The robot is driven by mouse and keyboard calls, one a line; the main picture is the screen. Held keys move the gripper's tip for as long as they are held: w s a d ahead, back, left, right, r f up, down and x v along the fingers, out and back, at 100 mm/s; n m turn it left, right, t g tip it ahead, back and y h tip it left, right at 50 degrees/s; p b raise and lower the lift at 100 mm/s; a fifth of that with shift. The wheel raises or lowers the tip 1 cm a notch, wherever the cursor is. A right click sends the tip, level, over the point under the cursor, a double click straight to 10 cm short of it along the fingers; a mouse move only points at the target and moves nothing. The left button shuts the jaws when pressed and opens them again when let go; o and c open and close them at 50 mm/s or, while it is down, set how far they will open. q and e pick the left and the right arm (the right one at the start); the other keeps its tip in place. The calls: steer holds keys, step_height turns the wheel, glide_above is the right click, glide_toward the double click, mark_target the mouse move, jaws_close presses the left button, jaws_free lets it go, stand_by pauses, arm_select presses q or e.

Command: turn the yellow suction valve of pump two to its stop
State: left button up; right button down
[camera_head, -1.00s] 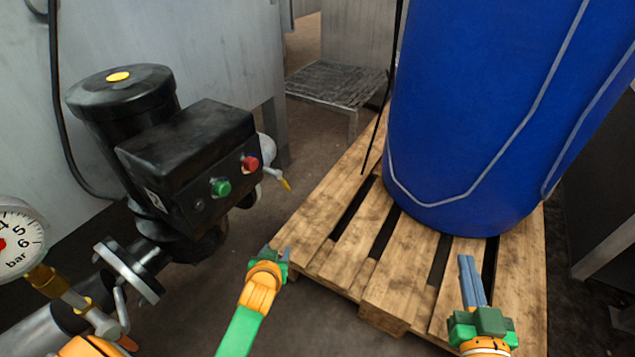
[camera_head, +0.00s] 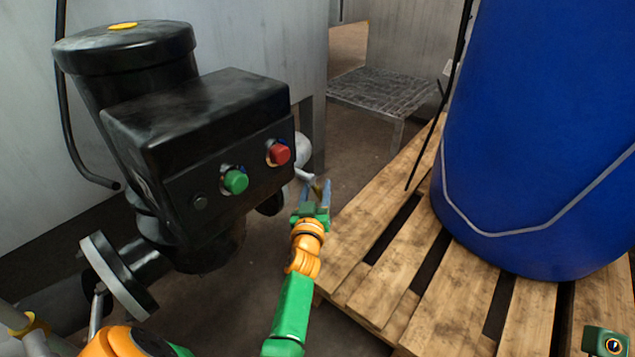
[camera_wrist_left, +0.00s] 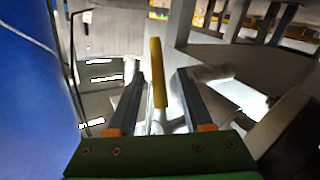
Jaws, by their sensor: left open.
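A black pump motor (camera_head: 130,70) with a control box (camera_head: 200,115) stands at the left of the head view. Behind its right side, a pale valve fitting (camera_head: 305,174) carries a small yellow lever, mostly hidden by my left gripper (camera_head: 316,192). In the left wrist view the yellow lever (camera_wrist_left: 158,72) stands nearly upright between the two open fingers of the left gripper (camera_wrist_left: 160,78); gaps show on both sides. My right gripper (camera_head: 606,342) shows only as a green block in the bottom right corner; its fingers cannot be made out.
The box has a green button (camera_head: 235,181) and a red button (camera_head: 279,154). A blue drum (camera_head: 540,130) stands on a wooden pallet (camera_head: 370,290) right of my left arm. A metal step (camera_head: 380,92) is behind. A flange (camera_head: 118,277) sits at lower left.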

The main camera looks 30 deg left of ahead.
arm_select(q)
steer(key=shift+r, duration=0.1)
steer(key=shift+c, duration=0.9)
jaws_close()
stand_by(0.4)
